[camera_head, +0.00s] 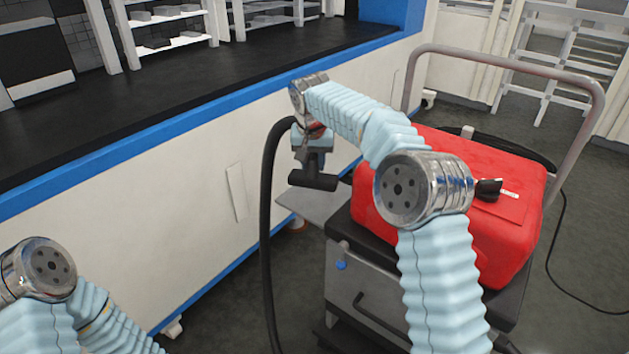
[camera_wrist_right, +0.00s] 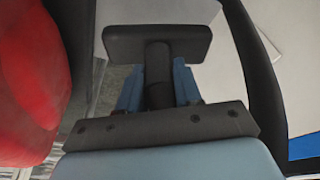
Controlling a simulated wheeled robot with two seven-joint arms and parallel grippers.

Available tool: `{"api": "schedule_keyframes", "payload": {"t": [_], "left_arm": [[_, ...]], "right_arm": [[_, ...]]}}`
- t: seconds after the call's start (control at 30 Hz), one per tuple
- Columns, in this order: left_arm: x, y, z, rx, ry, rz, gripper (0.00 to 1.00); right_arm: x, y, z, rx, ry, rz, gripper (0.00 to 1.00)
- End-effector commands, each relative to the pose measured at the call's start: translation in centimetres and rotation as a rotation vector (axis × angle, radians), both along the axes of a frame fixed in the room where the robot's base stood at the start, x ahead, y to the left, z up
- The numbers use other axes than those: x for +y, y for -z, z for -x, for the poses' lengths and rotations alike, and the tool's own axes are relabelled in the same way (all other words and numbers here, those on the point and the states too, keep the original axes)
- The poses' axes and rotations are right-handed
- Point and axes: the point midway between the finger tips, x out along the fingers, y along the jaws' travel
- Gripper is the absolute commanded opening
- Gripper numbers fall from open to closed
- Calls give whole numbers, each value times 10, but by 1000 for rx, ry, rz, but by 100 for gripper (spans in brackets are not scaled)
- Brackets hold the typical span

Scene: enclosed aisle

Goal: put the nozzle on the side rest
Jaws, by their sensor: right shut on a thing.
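The nozzle (camera_head: 314,181) is a black T-shaped head on a short neck. My right gripper (camera_head: 313,160) is shut on its neck, with the wide head hanging down. In the right wrist view the nozzle head (camera_wrist_right: 157,43) lies beyond the blue fingers of the gripper (camera_wrist_right: 157,86). The side rest (camera_head: 318,208) is a flat grey shelf on the left side of the cart. The nozzle shows over its back part, and I cannot tell whether they touch. My left arm enters at the lower left, its gripper out of the picture.
A red machine (camera_head: 490,240) sits on the cart, beside my right arm. A black hose (camera_head: 267,210) hangs in a loop left of the shelf. The cart's tube handle (camera_head: 505,62) rises behind. A white wall with a blue-edged counter (camera_head: 180,120) runs along the left.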

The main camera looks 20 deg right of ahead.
Motion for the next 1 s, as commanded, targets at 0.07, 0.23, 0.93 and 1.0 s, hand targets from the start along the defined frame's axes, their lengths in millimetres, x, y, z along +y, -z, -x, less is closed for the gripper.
{"api": "schedule_keyframes", "payload": {"t": [0.07,0.23,0.93,1.0], "left_arm": [[0,0,0,-1,0,0,0],[0,1,-1,-1,1,0,0],[0,1,-1,-1,1,0,0],[0,1,-1,-1,1,0,0]], "right_arm": [[0,11,0,0,0,1,5],[0,34,1,1,0,0,5],[0,58,0,-1,0,0,57],[0,58,0,-1,0,0,59]]}}
